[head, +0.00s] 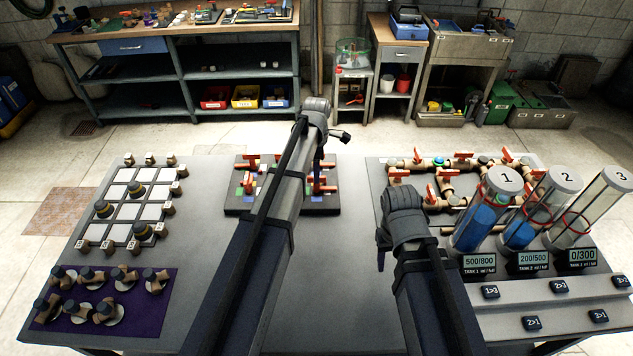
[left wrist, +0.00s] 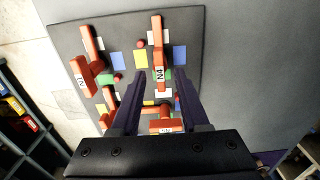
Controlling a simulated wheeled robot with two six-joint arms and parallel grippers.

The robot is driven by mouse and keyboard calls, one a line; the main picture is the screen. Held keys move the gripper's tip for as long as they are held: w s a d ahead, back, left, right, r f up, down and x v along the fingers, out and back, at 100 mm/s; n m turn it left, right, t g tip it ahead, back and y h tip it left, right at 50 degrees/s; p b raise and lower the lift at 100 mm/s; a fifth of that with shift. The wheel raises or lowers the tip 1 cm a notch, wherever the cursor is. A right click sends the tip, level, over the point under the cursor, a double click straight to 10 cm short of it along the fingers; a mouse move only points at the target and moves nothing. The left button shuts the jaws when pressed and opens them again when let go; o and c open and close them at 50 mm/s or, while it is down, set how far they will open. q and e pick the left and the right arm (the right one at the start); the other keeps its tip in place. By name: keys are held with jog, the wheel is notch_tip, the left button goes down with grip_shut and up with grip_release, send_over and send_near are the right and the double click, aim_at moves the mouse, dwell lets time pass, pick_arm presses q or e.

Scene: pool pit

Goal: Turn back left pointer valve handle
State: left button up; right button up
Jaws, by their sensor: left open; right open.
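A dark board (head: 232,205) with red pointer valve handles stands on the middle of the table. In the left wrist view the board (left wrist: 200,30) carries a red handle marked N4 (left wrist: 158,50), another labelled red handle (left wrist: 85,75) to its left, and more handles lower down. My left gripper (head: 318,160) is above the board's right part, its arm hiding the board's middle. In the left wrist view my left gripper (left wrist: 160,88) is open, its fingers on either side of N4's near end; contact cannot be told. My right gripper (head: 384,238) is open and empty, mostly hidden beside its arm.
A grid board with knobs (head: 125,205) and a purple mat (head: 70,325) with several knobs lie left. Pipes with red-handled valves (head: 440,190) and tubes marked 1, 2 and 3 (head: 485,215) stand right. Bare tabletop (head: 200,260) shows between the left boards and my left arm.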

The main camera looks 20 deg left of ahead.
pick_arm(q)
jog(key=shift+f+b, duration=0.5)
jog(key=shift+f, duration=0.45)
jog(key=shift+c, duration=0.2)
grip_shut()
